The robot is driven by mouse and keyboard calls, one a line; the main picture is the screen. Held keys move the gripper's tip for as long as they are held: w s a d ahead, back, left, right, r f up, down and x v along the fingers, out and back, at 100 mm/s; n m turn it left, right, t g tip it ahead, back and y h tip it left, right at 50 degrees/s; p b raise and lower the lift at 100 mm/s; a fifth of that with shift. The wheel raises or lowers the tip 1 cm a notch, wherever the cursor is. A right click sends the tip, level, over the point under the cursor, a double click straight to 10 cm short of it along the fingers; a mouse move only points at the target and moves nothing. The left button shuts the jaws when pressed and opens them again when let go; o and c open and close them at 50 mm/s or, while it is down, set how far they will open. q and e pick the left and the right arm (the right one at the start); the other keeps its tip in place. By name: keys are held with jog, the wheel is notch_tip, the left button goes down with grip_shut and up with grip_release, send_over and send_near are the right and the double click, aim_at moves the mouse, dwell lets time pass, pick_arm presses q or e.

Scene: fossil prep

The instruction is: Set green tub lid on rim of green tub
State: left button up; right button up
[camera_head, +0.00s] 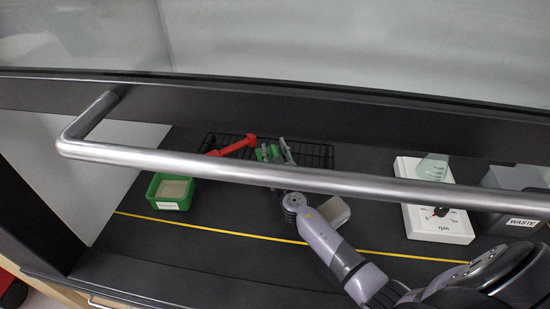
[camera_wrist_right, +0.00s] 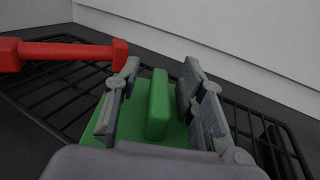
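The green tub (camera_head: 153,187) stands open on the dark work surface at the left, with pale contents and a white label on its front. The green tub lid (camera_head: 262,153) is on the black wire rack, partly hidden by my gripper and the metal bar. In the right wrist view the lid's upright green handle (camera_wrist_right: 158,104) stands between the fingers. My right gripper (camera_head: 281,151) is open around this handle, with a gap showing on each side; it also shows in the right wrist view (camera_wrist_right: 158,90). My left gripper is not in view.
A red tool (camera_head: 232,146) lies on the wire rack (camera_head: 318,153) beside the lid. A metal bar (camera_head: 230,169) crosses the head view. A pale block (camera_head: 335,210), a white rpm device (camera_head: 436,222) and a grey waste bin (camera_head: 508,182) stand rightward. The surface between tub and arm is clear.

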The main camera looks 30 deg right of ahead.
jog(key=shift+s, duration=0.1)
grip_shut()
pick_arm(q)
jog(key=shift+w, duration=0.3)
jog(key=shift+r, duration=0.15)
pick_arm(e)
jog(key=shift+r, duration=0.1)
